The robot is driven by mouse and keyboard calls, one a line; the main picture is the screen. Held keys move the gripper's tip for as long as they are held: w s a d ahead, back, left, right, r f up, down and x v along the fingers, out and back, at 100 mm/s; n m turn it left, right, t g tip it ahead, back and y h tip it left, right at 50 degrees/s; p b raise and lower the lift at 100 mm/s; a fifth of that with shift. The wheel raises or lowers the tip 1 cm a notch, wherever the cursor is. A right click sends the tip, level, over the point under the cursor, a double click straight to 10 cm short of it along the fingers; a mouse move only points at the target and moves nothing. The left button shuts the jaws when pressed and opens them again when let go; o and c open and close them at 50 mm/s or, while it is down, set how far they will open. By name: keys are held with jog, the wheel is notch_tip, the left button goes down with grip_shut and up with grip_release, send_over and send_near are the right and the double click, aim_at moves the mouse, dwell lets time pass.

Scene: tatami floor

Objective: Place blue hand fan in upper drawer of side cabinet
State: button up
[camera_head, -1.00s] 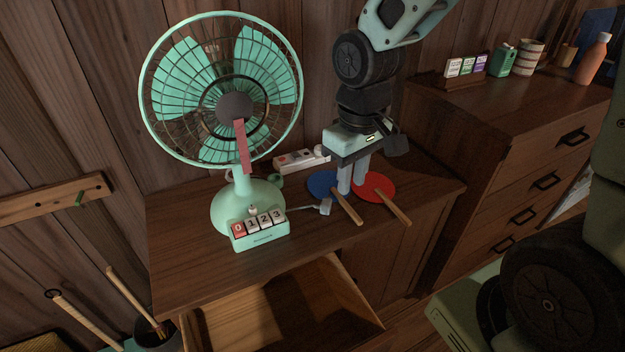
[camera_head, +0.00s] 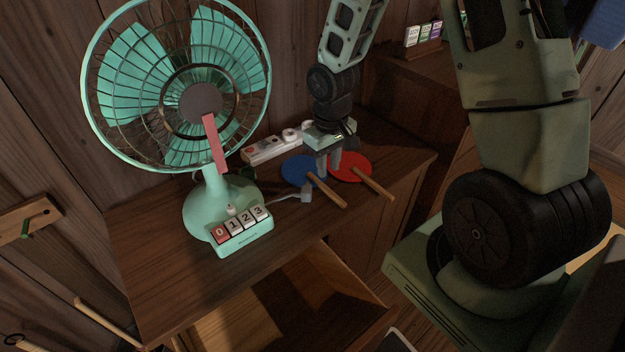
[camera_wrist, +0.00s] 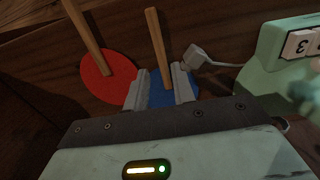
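The blue hand fan (camera_head: 297,170) lies flat on the side cabinet top (camera_head: 160,265), its wooden handle pointing toward the front edge. It also shows in the wrist view (camera_wrist: 159,100), partly hidden by my gripper. My gripper (camera_head: 329,171) points down over the fan, with fingers apart. In the wrist view my gripper (camera_wrist: 160,88) has one fingertip on each side of the blue fan near the handle's base; I cannot tell whether they touch it. The upper drawer (camera_head: 290,305) is pulled out below the cabinet top, and its visible inside looks empty.
A red hand fan (camera_head: 350,165) lies close to the right of the blue one. A green electric fan (camera_head: 215,205) stands at the left. A power strip (camera_head: 275,147) lies behind, and a plug with cable (camera_head: 306,192) lies near the blue handle. A taller cabinet stands at the right.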

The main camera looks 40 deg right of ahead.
aim_at(326, 188)
jog(key=shift+w+f+b, duration=0.2)
jog(key=shift+f+b, duration=0.1)
jog(key=shift+f, duration=2.95)
jog(key=shift+f, duration=0.1)
grip_shut()
